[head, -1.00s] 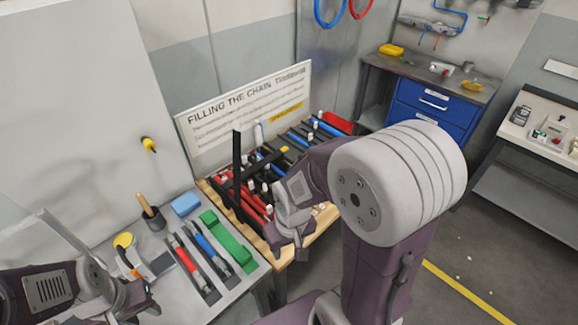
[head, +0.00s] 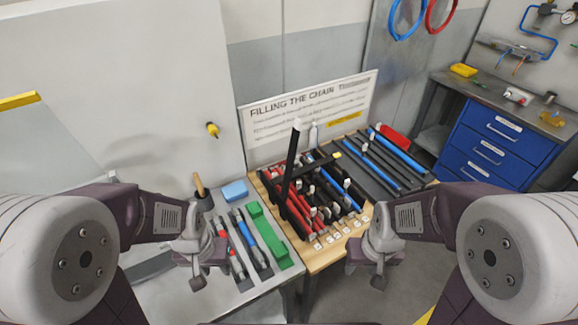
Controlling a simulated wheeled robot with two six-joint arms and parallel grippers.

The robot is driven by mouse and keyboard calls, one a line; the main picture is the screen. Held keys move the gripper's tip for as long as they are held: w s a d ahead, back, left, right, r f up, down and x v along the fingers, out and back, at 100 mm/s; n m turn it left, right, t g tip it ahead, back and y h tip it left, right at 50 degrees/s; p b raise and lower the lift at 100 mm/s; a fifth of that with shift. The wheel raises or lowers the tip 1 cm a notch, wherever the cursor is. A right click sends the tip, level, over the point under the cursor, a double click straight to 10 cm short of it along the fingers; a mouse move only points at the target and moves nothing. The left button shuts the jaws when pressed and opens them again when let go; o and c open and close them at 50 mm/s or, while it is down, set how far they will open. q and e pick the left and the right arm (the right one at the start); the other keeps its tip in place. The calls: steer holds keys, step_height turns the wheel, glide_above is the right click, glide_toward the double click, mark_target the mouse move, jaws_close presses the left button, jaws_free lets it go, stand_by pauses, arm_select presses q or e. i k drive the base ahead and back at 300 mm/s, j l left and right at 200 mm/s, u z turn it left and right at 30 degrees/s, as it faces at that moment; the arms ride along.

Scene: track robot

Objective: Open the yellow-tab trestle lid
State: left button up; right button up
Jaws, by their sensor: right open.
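A black bar with a yellow tab (head: 337,155) at its end lies slanted over the racks on the wooden-edged trestle table (head: 318,262). A tall black post (head: 291,165) stands up at its left end. Which part is the lid I cannot tell for certain. My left gripper (head: 208,272) hangs over the grey bench, left of the red and blue tools, and whether its jaws are apart is not clear. My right gripper (head: 364,272) is open and empty in front of the trestle's front right edge, apart from the tab.
The grey bench holds a green block (head: 267,235), a blue sponge (head: 235,190) and a wooden-handled brush (head: 199,188). A sign board (head: 308,108) stands behind the trestle. A blue drawer cabinet (head: 495,140) is at the right. Floor between is clear.

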mark_target(311, 166)
steer(key=i+l+u, duration=0.2)
steer(key=l+u, duration=0.3)
steer(key=i+l+u, duration=0.15)
steer(key=l+u, duration=0.35)
steer(key=l, duration=0.15)
steer(key=l+u, duration=0.45)
steer(key=l, duration=0.15)
steer(key=k+l+u, duration=0.1)
steer(key=l+u, duration=0.4)
steer(key=l, duration=0.15)
